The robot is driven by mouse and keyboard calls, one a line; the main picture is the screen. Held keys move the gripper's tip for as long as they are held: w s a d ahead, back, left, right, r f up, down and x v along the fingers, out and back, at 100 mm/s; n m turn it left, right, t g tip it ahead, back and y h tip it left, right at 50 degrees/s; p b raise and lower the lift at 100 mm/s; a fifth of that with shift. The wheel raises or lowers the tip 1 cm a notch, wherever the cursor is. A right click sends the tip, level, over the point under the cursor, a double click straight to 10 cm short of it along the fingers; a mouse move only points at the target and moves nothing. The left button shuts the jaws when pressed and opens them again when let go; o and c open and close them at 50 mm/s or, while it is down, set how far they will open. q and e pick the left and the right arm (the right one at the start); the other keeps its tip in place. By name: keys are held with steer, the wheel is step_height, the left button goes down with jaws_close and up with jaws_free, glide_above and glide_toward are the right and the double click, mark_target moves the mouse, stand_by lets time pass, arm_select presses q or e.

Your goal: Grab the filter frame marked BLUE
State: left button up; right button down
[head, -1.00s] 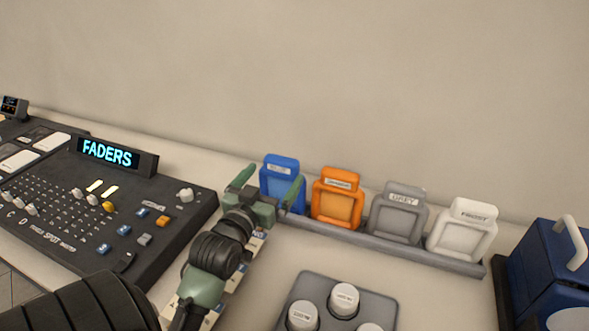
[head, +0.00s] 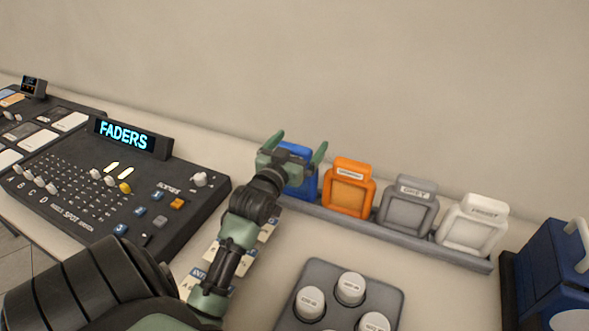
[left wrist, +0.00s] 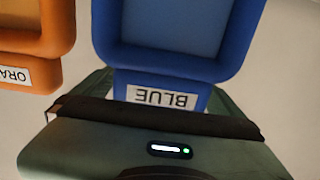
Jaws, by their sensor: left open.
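The blue filter frame (head: 304,184) stands in the rack at the left end of the row, partly hidden behind my left gripper (head: 297,150) in the head view. My left gripper is open, its green fingers spread at either side of the frame's upper part. In the left wrist view the blue frame (left wrist: 236,40) appears upside down, with its label reading BLUE just beyond the gripper body. Whether the fingers touch it cannot be told. My right gripper is not in view.
Orange (head: 348,187), grey (head: 408,205) and white (head: 471,224) frames stand to the right in the same dark rack (head: 405,238). A FADERS console (head: 75,180) lies left. A grey tray with white round pieces (head: 350,288) is in front. A blue case (head: 550,265) stands right.

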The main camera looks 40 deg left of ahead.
arm_select(q)
steer(key=c, duration=1.9)
steer(key=shift+c, duration=0.5)
steer(key=shift+r, duration=0.15)
